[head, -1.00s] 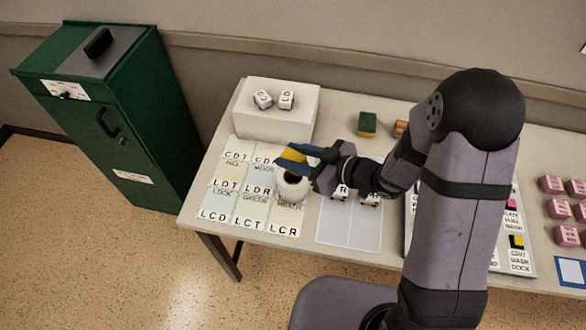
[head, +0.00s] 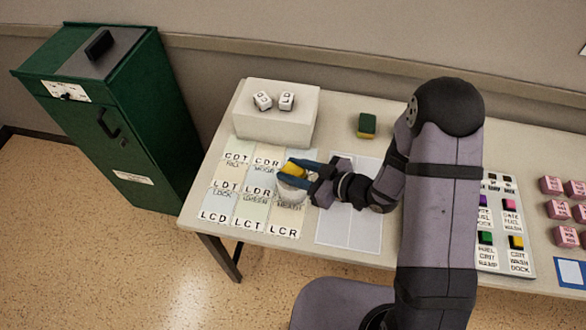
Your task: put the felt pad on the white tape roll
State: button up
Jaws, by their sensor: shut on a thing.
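My gripper (head: 294,173) is shut on the yellow felt pad (head: 294,168), with a dark blue finger on either side of it. The white tape roll (head: 289,194) stands on the label sheet directly below the pad. The pad and the fingers cover much of the roll's top, so its hole is hidden. I cannot tell whether the pad touches the roll or is just above it.
A white box (head: 275,115) with two dice on top stands behind. A green and yellow sponge (head: 366,124) lies at the back. A grey sheet (head: 349,231) lies to the right, then a board of coloured blocks (head: 505,240). A green cabinet (head: 115,110) stands left of the table.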

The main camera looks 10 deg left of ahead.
jog(key=o, duration=1.2)
jog(key=shift+d, duration=0.1)
jog(key=b+v, duration=0.1)
jog(key=v, duration=1.1)
jog(key=shift+r, duration=0.1)
jog(key=shift+w, duration=0.1)
